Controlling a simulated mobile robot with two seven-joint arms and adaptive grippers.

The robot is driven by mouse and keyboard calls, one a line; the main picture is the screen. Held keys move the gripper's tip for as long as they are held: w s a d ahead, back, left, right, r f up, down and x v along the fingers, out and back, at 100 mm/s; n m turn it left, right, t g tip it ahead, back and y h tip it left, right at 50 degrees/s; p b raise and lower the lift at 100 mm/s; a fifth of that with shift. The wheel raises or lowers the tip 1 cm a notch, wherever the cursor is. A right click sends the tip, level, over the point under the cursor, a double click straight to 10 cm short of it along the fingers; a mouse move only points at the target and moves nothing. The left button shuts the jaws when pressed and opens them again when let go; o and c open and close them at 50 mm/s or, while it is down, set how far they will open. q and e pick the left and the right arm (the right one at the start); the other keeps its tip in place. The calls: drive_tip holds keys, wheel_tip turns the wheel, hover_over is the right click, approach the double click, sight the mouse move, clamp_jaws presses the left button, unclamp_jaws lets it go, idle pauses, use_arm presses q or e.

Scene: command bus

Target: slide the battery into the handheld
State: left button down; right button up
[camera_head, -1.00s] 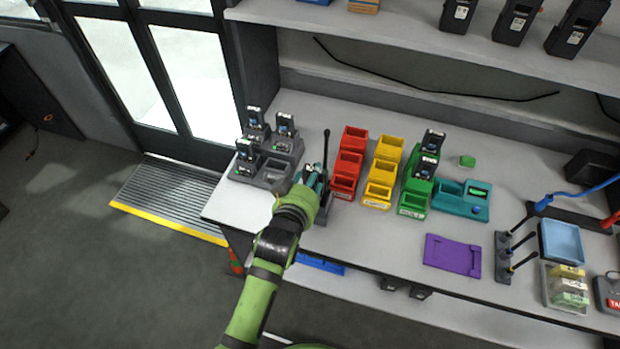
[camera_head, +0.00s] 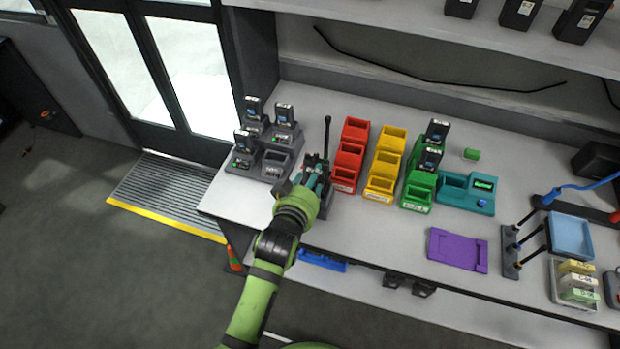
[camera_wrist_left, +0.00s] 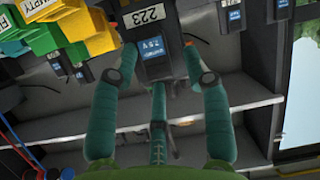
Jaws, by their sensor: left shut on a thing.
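My left gripper (camera_head: 314,175) is at the front left edge of the counter, beside the red bins. In the left wrist view its teal fingers (camera_wrist_left: 158,68) are shut on a dark battery (camera_wrist_left: 152,48) with a white "223" label and a blue label. The handheld's black antenna (camera_head: 327,134) stands upright just behind the gripper. My gripper hides most of the handheld's body and its grey stand. I cannot tell from these views how far the battery is inside the handheld. My right gripper is out of view.
A grey charger (camera_head: 276,166) with several batteries stands to the left. Red (camera_head: 347,165), yellow (camera_head: 381,183) and green bins (camera_head: 417,193) stand close on the right, then a teal tester (camera_head: 466,194). A purple tray (camera_head: 457,251) lies farther right.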

use_arm(q)
drive_tip(key=shift+f, duration=0.3)
idle(0.6)
drive_tip(key=c, duration=0.5)
unclamp_jaws()
drive_tip(key=shift+f, duration=0.1)
drive_tip(key=v, duration=1.2)
